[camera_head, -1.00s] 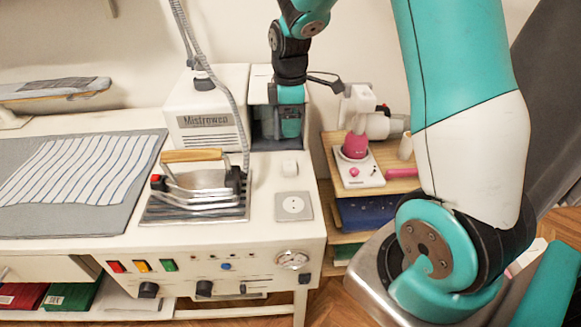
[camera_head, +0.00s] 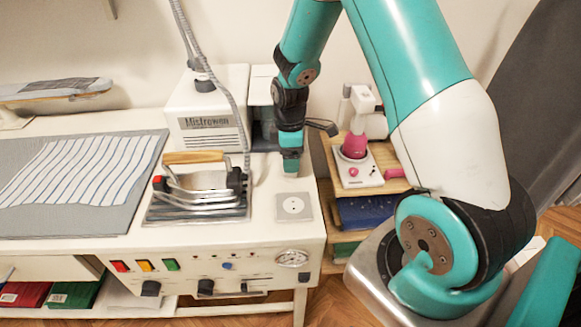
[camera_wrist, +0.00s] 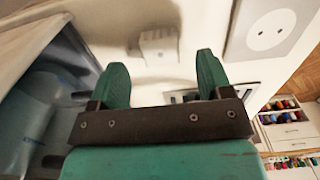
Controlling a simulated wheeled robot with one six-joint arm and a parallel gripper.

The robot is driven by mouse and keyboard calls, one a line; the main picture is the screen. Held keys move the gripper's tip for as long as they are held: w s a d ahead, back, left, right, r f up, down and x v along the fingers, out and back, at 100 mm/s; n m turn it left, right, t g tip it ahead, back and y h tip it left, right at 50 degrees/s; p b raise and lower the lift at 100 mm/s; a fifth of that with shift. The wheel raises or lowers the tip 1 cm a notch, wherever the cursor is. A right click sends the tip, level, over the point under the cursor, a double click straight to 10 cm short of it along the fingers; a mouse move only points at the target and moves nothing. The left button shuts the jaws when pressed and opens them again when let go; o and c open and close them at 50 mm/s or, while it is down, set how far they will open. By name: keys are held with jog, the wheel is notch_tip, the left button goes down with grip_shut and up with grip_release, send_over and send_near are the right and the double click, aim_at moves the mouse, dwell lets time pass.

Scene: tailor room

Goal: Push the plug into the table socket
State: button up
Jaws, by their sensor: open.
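The white plug (camera_wrist: 158,46) stands on the table top, between and beyond my two fingertips in the wrist view. In the head view it is mostly hidden behind my gripper. My gripper (camera_head: 291,166) is open and empty, low over the table just behind the table socket. Its green fingers (camera_wrist: 161,60) are spread apart in the wrist view, and I cannot tell that they touch the plug. The table socket (camera_head: 293,207) is a grey square plate with a round white two-hole face. It also shows at the upper right of the wrist view (camera_wrist: 268,32).
A steam iron (camera_head: 200,185) sits on its rest left of the socket. The white Mistrowen box (camera_head: 207,108) and an open compartment stand behind my gripper. A grey hose (camera_head: 232,95) hangs over the iron. A wooden shelf (camera_head: 394,184) with a pink item stands right.

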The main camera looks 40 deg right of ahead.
jog(key=shift+f, duration=1.5)
jog(key=c, duration=1)
jog(key=shift+o, duration=0.2)
jog(key=shift+r, duration=0.1)
notch_tip(320, 180, up, 20)
jog(key=b, duration=0.1)
